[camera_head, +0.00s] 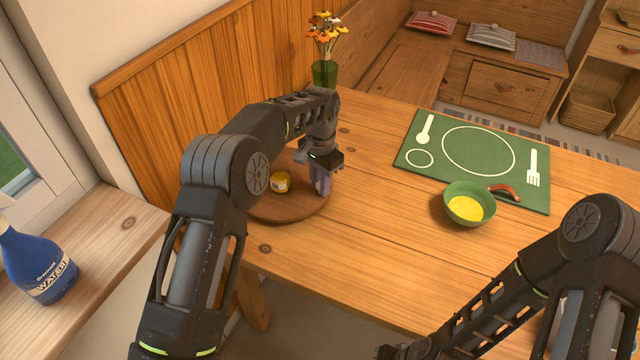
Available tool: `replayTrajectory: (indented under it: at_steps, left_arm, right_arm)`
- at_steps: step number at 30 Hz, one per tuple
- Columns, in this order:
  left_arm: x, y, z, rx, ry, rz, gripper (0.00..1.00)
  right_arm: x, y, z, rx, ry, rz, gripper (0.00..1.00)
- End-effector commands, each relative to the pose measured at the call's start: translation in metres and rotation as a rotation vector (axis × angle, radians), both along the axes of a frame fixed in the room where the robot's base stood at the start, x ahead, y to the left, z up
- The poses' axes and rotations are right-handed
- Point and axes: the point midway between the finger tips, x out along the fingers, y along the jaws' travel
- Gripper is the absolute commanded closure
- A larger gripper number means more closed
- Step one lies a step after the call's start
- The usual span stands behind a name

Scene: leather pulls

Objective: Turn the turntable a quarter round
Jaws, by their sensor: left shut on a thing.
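The turntable (283,212) is a round brown wooden disc on the table, near its left end. My left arm crosses in front of it and hides part of it. A small yellow container with a pale label (280,182) stands on the disc. My left gripper (321,184) points down over the disc's right side. It is shut on a blue-purple thing (321,181), whose lower end is at or just above the disc; I cannot tell if they touch.
A flower vase (325,73) stands behind the turntable. A green placemat (478,160) and a green bowl with yellow contents (467,204) lie to the right. A blue water bottle (38,262) stands on the left sill (110,235). The table's middle (370,225) is clear.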

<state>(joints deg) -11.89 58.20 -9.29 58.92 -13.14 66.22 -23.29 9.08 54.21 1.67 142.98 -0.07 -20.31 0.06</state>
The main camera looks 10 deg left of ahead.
Motion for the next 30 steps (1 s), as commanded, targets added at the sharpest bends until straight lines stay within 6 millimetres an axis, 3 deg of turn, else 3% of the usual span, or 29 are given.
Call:
replayTrajectory:
  at_steps: [6,7,15,24,30]
  left_arm:
    - [0.000,0.000,0.000,-0.001,-0.001,-0.001,1.00]
    - [0.000,0.000,0.000,-0.001,-0.001,-0.001,0.78]
    - [0.000,0.000,0.000,0.000,0.000,-0.001,0.58]
    - [0.000,0.000,0.002,-0.001,-0.001,-0.001,0.58]
    - [0.001,0.000,0.023,-0.001,-0.004,-0.001,0.58]
  right_arm:
    - [0.000,0.000,0.000,0.000,0.000,0.000,1.00]
    - [0.000,0.000,0.000,0.000,0.000,0.000,1.00]
    - [0.000,0.000,0.000,0.000,0.000,0.000,1.00]
    - [0.000,0.000,-0.001,0.000,0.000,0.000,1.00]
    - [0.000,0.000,-0.004,0.000,0.000,0.000,1.00]
